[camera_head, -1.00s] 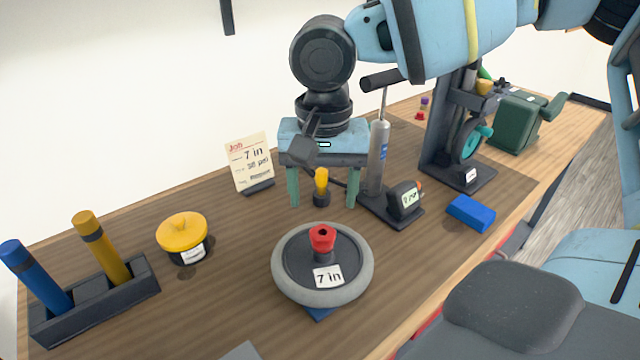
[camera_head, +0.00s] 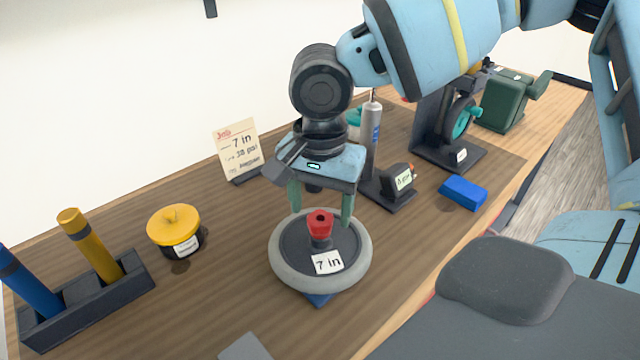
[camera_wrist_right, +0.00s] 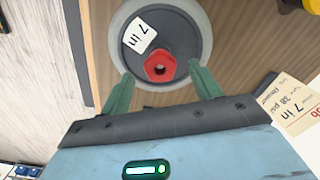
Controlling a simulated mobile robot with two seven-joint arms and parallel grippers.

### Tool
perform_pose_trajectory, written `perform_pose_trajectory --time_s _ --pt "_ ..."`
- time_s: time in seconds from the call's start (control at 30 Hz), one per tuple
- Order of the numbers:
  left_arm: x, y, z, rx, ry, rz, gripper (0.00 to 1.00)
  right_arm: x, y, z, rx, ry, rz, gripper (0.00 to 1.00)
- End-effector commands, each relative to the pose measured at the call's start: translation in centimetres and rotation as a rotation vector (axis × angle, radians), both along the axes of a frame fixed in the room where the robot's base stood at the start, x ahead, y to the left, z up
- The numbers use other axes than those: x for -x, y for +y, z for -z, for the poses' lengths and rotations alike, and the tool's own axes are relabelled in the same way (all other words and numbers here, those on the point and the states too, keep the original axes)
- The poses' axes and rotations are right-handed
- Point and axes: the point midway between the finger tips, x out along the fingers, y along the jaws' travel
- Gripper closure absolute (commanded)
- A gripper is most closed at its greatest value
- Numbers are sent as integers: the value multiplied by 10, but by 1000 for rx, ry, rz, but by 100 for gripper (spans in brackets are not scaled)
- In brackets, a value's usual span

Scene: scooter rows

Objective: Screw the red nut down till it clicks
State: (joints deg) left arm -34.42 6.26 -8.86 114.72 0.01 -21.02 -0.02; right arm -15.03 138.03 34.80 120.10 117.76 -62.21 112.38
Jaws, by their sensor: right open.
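The red nut (camera_head: 320,222) sits on the post at the centre of a grey-rimmed wheel labelled "7 in" (camera_head: 292,270), which lies flat on a blue base (camera_head: 320,299) on the table. My right gripper (camera_head: 321,212) is open, its green fingers pointing down behind and above the nut. In the right wrist view the nut (camera_wrist_right: 160,67) lies just beyond and between the two spread fingertips (camera_wrist_right: 160,75), with no contact visible. The gripper holds nothing. My left gripper is not in view.
A pump with a gauge (camera_head: 397,187) stands right of the wheel, beside a blue block (camera_head: 463,193). A yellow-lidded pot (camera_head: 174,232) and a rack (camera_head: 88,304) with blue and yellow handles are at left. A job card (camera_head: 238,149) stands behind.

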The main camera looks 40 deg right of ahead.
Motion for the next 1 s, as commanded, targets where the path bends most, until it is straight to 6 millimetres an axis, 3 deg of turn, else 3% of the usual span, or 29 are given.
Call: perform_pose_trajectory --time_s 0.2,0.57,0.93,1.0 --pt "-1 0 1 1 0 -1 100 0 0 22 1 0 -1 37" --pt "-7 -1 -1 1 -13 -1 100 0 0 26 0 -1 -1 37" --pt "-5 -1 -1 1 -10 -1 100 0 0 26 0 -1 -1 83" --pt "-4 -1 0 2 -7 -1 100 0 0 26 0 -1 1 85"
